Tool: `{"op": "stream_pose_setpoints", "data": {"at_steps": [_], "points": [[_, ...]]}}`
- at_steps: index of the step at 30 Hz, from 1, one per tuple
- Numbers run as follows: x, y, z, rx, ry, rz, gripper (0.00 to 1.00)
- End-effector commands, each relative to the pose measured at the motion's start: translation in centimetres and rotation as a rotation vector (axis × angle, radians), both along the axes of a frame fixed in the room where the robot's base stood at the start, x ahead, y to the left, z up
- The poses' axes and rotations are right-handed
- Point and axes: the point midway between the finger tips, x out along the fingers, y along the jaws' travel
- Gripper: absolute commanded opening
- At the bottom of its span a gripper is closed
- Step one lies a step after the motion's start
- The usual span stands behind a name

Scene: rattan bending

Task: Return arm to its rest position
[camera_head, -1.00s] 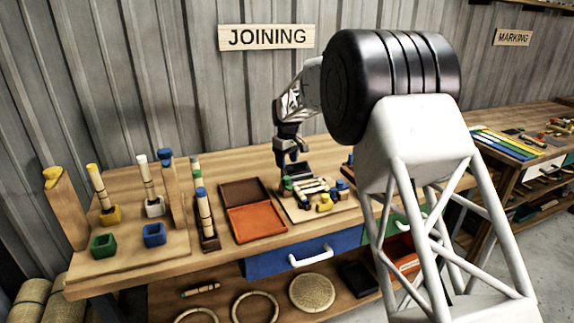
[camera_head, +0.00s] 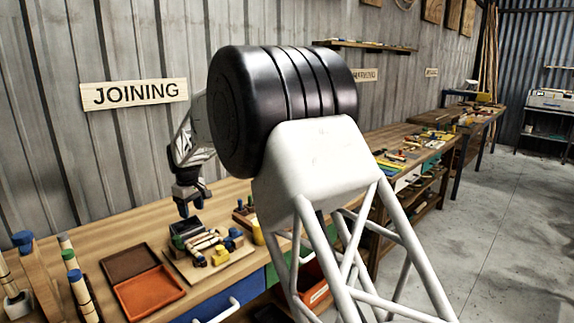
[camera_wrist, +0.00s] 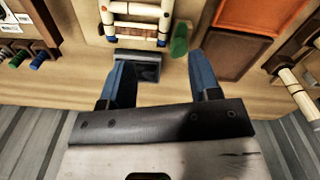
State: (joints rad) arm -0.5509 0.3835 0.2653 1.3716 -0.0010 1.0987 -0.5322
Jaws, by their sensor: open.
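My gripper (camera_head: 188,209) hangs above the joining bench, over the back edge of the board with the bamboo pieces, fingers pointing down. In the wrist view my gripper (camera_wrist: 163,92) shows two dark blue fingers standing apart with nothing held between them. A dark block (camera_wrist: 139,66) lies on the bench beyond the fingertips. My arm's large dark joint hides part of the bench in the head view.
The board with bamboo pieces (camera_head: 190,272) lies on the bench (camera_head: 226,196). An orange tray (camera_head: 149,293) and a brown tray (camera_head: 129,262) are left of it. Upright bamboo pieces stand at far left. More benches run right; the floor (camera_head: 470,235) there is clear.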

Motion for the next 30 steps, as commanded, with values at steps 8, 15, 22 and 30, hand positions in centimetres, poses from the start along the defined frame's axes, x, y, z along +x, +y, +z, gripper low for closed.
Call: {"op": "stream_pose_setpoints", "data": {"at_steps": [8, 15, 22, 30], "points": [[-2.8, -8.4, 4.8, 0.013, -0.02, -0.122, 0.57], [-6.1, -15.1, 8.0, 0.024, -0.037, -0.227, 0.57], [-10.0, -21.2, 10.5, 0.034, -0.054, -0.327, 0.57], [-15.3, -27.9, 12.6, 0.047, -0.074, -0.444, 0.57]]}}
